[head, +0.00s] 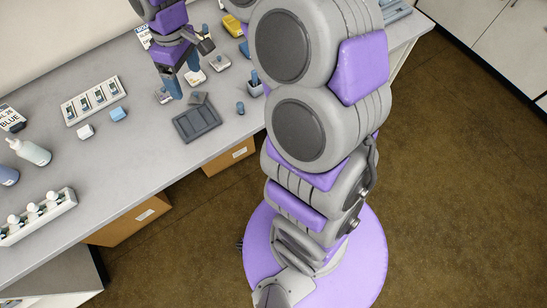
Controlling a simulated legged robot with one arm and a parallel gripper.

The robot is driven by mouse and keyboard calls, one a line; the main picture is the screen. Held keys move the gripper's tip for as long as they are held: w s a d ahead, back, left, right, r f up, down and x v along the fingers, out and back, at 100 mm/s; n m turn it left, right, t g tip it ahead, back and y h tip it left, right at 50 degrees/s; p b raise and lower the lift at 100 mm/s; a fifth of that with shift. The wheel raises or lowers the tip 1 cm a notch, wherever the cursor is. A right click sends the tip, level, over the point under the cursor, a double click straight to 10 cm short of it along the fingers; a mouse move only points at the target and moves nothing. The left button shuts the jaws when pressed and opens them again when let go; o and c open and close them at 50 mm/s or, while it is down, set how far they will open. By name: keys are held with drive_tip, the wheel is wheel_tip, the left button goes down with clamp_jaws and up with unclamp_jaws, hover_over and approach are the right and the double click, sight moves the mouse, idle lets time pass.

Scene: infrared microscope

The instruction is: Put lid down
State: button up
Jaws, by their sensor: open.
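My gripper (183,82) is over the bench in the upper middle of the head view, pointing down with its fingers apart. No object shows clearly between its fingers. I cannot tell for sure which thing is the lid. A small dark grey flat piece (198,98) lies just below and right of the gripper, at the back edge of a dark grey tray (197,123). Small pale pieces (194,77) sit close around the fingers. The gripper partly hides this area, and I cannot tell whether it touches anything.
The grey bench (120,170) also holds a white slotted rack (93,101), a blue block (118,114), a white block (85,131), a squeeze bottle (30,151) and a rack of white-topped bottles (38,215). A small blue piece (240,107) is near the front edge. Bare bench lies left of the tray.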

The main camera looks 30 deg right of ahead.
drive_tip(key=s+d+m, duration=0.1)
drive_tip(key=s+m, duration=0.2)
drive_tip(key=s, duration=1.2)
drive_tip(key=s+d+m+g+h, duration=0.1)
drive_tip(key=s+m, duration=0.3)
drive_tip(key=s, duration=1.1)
drive_tip(key=shift+d+f+m, duration=0.25)
drive_tip(key=shift+d+m, duration=0.05)
drive_tip(key=shift+d, duration=0.05)
